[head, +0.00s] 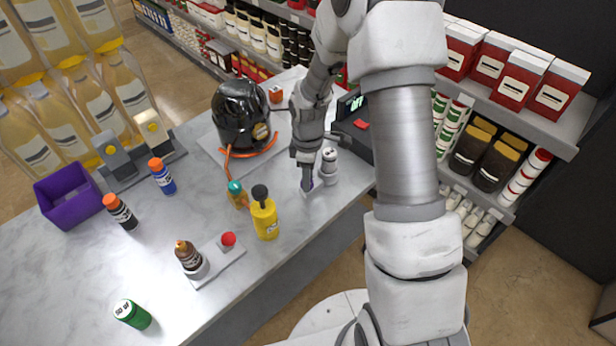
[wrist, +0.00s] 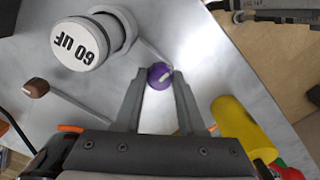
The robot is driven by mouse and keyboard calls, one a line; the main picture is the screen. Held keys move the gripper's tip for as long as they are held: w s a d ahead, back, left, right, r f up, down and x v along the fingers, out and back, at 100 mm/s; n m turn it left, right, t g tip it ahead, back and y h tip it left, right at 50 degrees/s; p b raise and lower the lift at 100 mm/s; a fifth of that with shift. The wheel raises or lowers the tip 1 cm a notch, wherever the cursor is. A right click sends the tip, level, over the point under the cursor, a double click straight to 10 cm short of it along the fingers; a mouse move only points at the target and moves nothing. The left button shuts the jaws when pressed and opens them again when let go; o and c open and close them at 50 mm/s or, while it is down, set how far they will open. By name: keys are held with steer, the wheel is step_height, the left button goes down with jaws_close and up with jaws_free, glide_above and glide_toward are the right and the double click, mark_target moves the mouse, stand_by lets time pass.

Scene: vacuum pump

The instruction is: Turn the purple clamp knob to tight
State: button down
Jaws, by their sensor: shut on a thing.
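The purple clamp knob (wrist: 160,76) sits between the fingertips of my gripper (wrist: 160,85) in the wrist view. It is round with a pale mark on its top. The fingers are shut on it from both sides. In the head view my gripper (head: 308,184) points down at the knob near the table's right edge, and only a sliver of purple shows there. A white cylinder marked "60 uF" (wrist: 80,43) stands beside the knob in a grey clamp ring; it also shows in the head view (head: 329,160). I cannot tell how tight the clamp is.
A black pot (head: 243,115) with an orange hose stands behind. A dark device with a green display (head: 352,125) stands close behind the cylinder.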

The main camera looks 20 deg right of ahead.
steer(key=m+b, duration=0.2)
steer(key=m, duration=0.3)
steer(key=shift+f, duration=0.1)
steer(key=m+b, duration=0.2)
steer(key=m, duration=0.4)
steer(key=shift+a+m, duration=0.1)
steer(key=shift+m, duration=0.3)
steer(key=m, duration=0.6)
steer(key=shift+a, duration=0.1)
steer(key=m+p, duration=0.1)
steer(key=m, duration=0.4)
steer(key=shift+m, duration=0.3)
steer(key=c, duration=0.5)
jaws_free()
step_height(320, 180, up, 18)
steer(key=p, duration=0.1)
steer(key=shift+f, duration=0.15)
